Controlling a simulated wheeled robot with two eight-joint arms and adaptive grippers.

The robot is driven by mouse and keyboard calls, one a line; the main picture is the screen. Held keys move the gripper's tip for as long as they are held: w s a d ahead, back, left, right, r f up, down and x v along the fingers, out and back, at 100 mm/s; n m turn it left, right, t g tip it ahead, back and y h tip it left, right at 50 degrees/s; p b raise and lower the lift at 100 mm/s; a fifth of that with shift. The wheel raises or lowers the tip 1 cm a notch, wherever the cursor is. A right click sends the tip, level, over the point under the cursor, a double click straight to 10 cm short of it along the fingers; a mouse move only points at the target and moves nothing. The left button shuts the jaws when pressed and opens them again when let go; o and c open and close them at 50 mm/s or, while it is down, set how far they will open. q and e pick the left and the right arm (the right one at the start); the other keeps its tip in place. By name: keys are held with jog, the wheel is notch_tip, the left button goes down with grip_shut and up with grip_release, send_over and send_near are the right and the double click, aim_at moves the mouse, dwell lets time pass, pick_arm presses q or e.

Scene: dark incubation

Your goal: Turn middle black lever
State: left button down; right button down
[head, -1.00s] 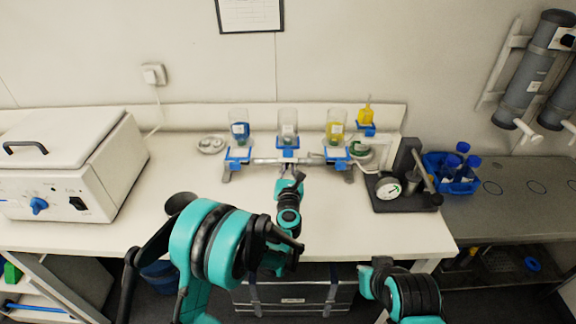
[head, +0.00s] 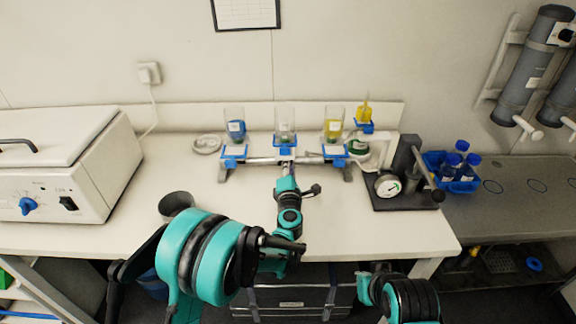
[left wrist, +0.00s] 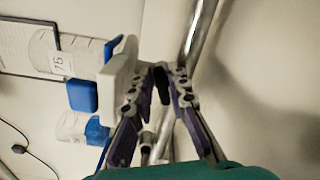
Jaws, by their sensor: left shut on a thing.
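A filter manifold stands at the back of the bench, with three clear cups in blue holders on a metal bar (head: 258,160). The middle cup (head: 284,133) is directly beyond my left gripper (head: 286,168). In the left wrist view the fingers (left wrist: 165,72) of this gripper are closed around a small black lever (left wrist: 160,88), mostly hidden between them. The lever is beside a pale block (left wrist: 119,70) and the metal bar (left wrist: 200,28). In the head view the gripper covers the middle lever. My right arm shows at the bottom right, its gripper out of view.
A white bath with a blue knob (head: 28,206) stands at the left. A dark cup (head: 175,203) is on the bench's front. At the right are a black stand with a gauge (head: 387,186) and a blue rack of bottles (head: 452,172).

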pick_arm(q)
jog(key=shift+d+f+m+b, duration=0.15)
jog(key=shift+m+b, duration=0.1)
jog(key=shift+m, duration=0.9)
jog(key=shift+a+f+m+b, duration=0.1)
jog(key=shift+m+b, duration=0.1)
jog(key=shift+m, duration=0.95)
jog(key=c, duration=1.6)
grip_release()
jog(key=s, duration=1.2)
